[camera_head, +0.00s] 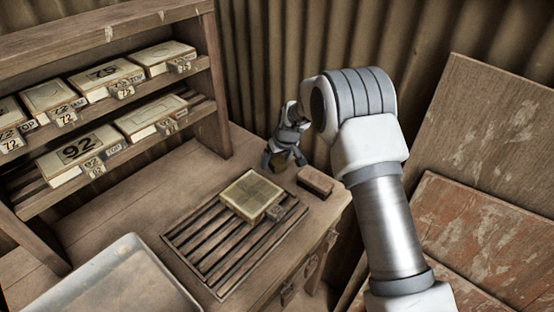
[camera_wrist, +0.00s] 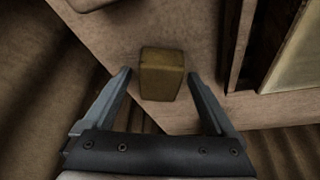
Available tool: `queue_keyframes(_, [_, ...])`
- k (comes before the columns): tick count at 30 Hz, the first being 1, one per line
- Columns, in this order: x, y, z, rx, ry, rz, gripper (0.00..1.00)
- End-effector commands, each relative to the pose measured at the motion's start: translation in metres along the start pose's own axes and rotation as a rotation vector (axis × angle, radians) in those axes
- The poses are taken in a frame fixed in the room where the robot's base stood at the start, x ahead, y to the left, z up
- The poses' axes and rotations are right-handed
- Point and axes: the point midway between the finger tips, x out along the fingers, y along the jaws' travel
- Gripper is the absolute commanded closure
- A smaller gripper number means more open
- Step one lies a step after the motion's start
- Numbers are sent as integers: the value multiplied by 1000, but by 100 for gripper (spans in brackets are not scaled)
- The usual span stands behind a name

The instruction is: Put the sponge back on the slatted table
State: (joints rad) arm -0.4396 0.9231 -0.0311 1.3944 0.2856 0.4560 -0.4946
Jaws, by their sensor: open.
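The sponge, a small yellow-brown block, lies at the far back corner of the wooden bench; it shows in the head view (camera_head: 279,165) just under my gripper (camera_head: 285,158) and in the wrist view (camera_wrist: 162,72). In the wrist view my gripper (camera_wrist: 160,75) is open, with one finger on each side of the sponge and a gap showing on both sides. I cannot tell how far the fingertips reach down beside it. The slatted table (camera_head: 200,252) is nearer the front of the bench. A pale square tile (camera_head: 252,194) and a small block (camera_head: 272,213) rest on it.
A brown block (camera_head: 316,181) lies on the bench to the right of the sponge. A shelf (camera_head: 222,105) with several numbered tile stacks stands at the left. A pale tray (camera_head: 115,285) is at the front left. Corrugated wall (camera_head: 265,60) rises close behind my gripper.

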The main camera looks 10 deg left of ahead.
Motion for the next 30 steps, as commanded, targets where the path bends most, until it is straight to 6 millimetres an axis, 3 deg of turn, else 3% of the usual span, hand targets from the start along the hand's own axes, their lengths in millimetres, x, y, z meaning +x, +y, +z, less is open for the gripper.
queue_keyframes(5, [-10,0,-2,0,1,0,9])
queue_keyframes(21, [-108,0,-2,1,2,0,9])
queue_keyframes(30, [-124,0,-1,0,0,0,9])
